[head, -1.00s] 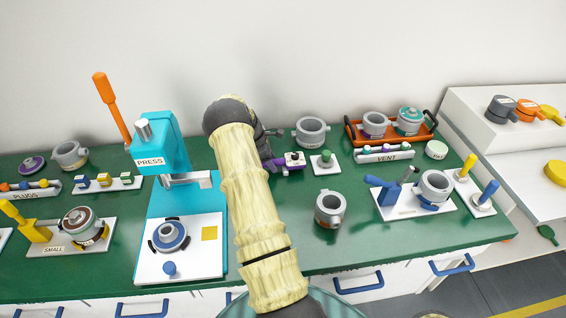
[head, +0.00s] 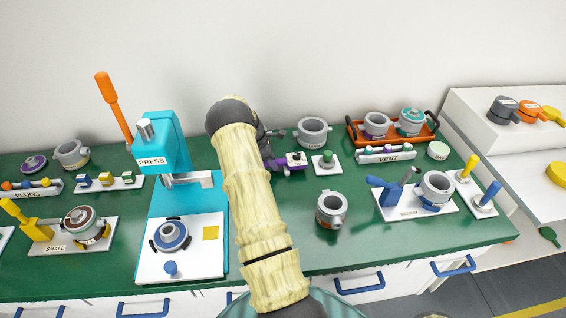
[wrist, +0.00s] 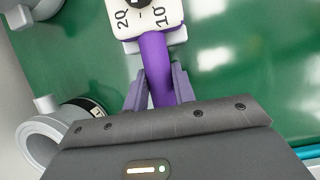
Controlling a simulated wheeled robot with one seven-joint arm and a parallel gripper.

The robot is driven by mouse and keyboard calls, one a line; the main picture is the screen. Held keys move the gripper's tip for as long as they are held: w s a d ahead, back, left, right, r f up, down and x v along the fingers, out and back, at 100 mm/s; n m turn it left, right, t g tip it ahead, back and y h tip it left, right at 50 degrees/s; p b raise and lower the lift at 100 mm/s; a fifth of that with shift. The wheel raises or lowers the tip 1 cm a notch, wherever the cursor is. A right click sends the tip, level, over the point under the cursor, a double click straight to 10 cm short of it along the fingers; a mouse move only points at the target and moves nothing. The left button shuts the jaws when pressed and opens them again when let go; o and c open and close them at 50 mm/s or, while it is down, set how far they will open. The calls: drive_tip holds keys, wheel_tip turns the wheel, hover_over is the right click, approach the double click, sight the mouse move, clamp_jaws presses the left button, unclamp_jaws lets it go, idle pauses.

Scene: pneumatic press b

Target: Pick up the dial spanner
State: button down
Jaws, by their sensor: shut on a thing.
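The dial spanner has a purple handle (wrist: 155,66) and a white dial face (wrist: 142,14) marked 20 and 10, at the top of the wrist view. My gripper (wrist: 160,90) is shut on the purple handle, one finger on each side. In the head view the spanner's white dial (head: 293,158) shows just right of my arm, towards the back of the green bench. My arm hides most of the gripper there. I cannot tell whether the spanner touches the bench.
The blue press (head: 165,150) stands left of my arm. A grey pot (head: 331,210) is nearer the front. Green bench between them is clear.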

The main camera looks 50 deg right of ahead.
drive_tip(key=shift+r, duration=0.15)
wheel_tip(320, 180, up, 10)
drive_tip(key=b, duration=0.1)
drive_tip(key=shift+r, duration=0.15)
idle(1.4)
